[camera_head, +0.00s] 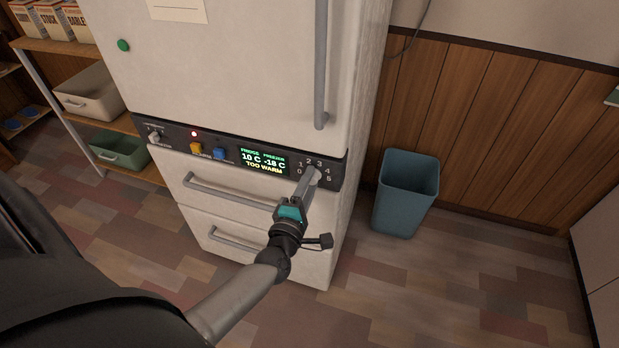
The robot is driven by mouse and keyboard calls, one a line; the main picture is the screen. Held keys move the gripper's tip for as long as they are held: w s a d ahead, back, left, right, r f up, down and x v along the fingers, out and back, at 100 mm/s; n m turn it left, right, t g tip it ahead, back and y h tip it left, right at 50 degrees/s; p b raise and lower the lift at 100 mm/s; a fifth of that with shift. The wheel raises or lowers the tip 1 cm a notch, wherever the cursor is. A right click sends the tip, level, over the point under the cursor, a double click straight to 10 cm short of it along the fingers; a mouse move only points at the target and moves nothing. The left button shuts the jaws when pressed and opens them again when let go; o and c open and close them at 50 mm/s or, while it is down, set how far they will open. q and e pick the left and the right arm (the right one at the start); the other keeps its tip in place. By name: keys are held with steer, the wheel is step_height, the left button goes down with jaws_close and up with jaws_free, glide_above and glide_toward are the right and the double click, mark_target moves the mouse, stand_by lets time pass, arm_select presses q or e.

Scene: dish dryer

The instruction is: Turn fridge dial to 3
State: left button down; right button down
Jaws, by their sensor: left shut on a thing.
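The fridge dial is on the right end of the dark control panel (343,172), ringed by the numbers 0 to 5. My left gripper (314,174) is shut on the dial, its fingers reaching up from below. The fingers cover most of the dial, so I cannot tell which number it points to. The panel's display (264,161) reads fridge 10 C, freezer -18 C and "TOO WARM". My right gripper is not in view.
A red light (194,134), a yellow button (196,149) and a blue button (219,154) are left of the display. Drawer handles (230,191) run below the panel. A blue bin (405,195) stands right of the fridge; shelves stand left.

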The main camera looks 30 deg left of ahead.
arm_select(q)
steer(key=shift+m+p, duration=1.55)
steer(key=shift+m, duration=2.35)
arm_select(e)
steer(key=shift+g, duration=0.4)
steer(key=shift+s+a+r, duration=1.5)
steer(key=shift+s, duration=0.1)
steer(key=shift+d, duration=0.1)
arm_select(q)
steer(key=shift+c, duration=2)
jaws_free()
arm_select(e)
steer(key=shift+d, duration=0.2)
arm_select(q)
steer(key=shift+s, duration=0.15)
